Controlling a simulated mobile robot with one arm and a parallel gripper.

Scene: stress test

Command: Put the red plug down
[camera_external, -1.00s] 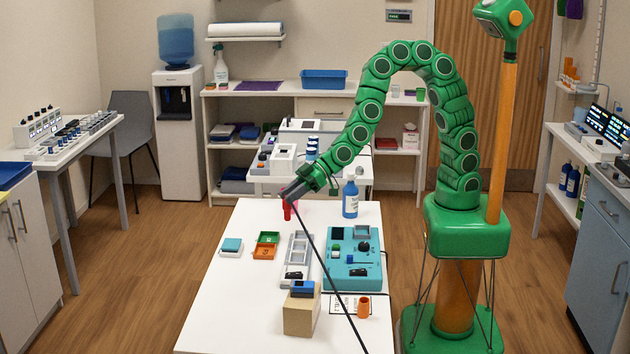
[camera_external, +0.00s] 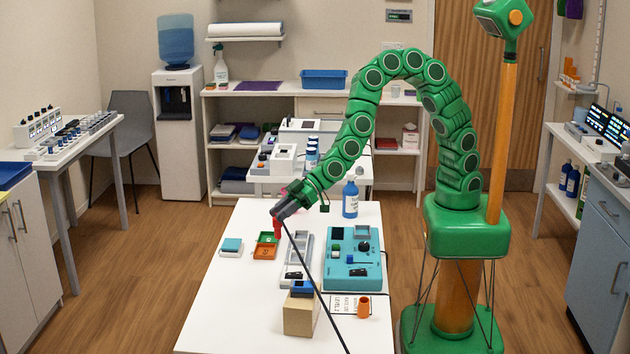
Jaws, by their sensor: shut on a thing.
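My gripper (camera_external: 279,215) is at the end of my green arm, over the back part of the white table (camera_external: 225,310). It is shut on the red plug (camera_external: 277,228), which hangs below the fingers. The grey compartment tray (camera_external: 297,260) lies to the right of the plug.
A teal device panel (camera_external: 352,259) lies at the right. A blue-topped cardboard block (camera_external: 300,312) and an orange cup (camera_external: 363,307) stand near the front. A blue bottle (camera_external: 350,199) stands at the back. A small teal-topped box (camera_external: 231,246) is at left. The front-left table is clear.

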